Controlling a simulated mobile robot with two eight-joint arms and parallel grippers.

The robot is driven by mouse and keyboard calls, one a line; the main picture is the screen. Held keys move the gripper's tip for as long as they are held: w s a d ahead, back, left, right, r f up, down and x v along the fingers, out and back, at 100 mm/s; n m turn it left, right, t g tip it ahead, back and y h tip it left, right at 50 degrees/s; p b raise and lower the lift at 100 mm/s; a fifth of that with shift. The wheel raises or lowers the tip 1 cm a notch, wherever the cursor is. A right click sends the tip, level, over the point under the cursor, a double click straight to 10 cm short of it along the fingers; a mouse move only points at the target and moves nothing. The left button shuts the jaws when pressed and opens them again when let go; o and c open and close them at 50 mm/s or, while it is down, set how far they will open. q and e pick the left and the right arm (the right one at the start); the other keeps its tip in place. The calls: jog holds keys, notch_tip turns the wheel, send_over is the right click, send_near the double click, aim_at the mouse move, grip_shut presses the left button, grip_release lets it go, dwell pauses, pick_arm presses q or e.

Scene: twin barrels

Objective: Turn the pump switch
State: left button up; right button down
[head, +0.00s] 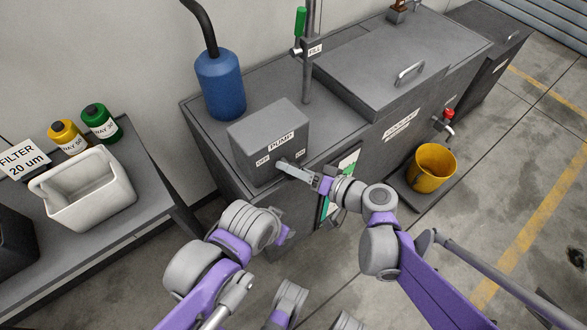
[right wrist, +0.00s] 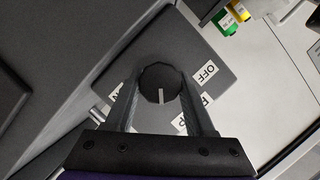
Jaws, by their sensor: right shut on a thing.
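The pump box (head: 262,135) is a grey box on the bench, labelled PUMP, with OFF at its left and ON at its right. Its switch (right wrist: 160,84) is a round dark knob with a short pale mark pointing down in the right wrist view. My right gripper (head: 279,165) reaches the box front and hides the knob in the head view. In the right wrist view its fingers (right wrist: 160,90) are shut on the knob, one on each side. The OFF label shows there; ON and PUMP are partly hidden. My left gripper (head: 285,234) hangs apart from the box, its fingers not clear.
A blue bottle (head: 220,85) stands behind the pump box. A yellow bucket (head: 431,167) sits under a red-handled tap (head: 447,118) at the right. A side table at left holds a white bin (head: 88,190) and green and yellow bottles.

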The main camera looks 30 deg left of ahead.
jog(key=m+y+b, duration=0.1)
jog(key=m, duration=0.1)
jog(key=m+g+b, duration=0.1)
jog(key=m, duration=0.1)
jog(key=shift+w+f+y, duration=0.1)
jog(key=shift+f+y, duration=0.1)
jog(key=shift+y, duration=0.2)
jog(key=shift+m+g+y+b, duration=0.3)
jog(key=shift+m+y+b, duration=0.5)
jog(key=shift+m+b, duration=0.9)
jog(key=shift+m+p, duration=0.4)
jog(key=shift+m, duration=0.1)
jog(key=shift+c, duration=1.3)
grip_release()
jog(key=d+p, duration=0.1)
jog(key=d, duration=1)
jog(key=shift+f, duration=0.15)
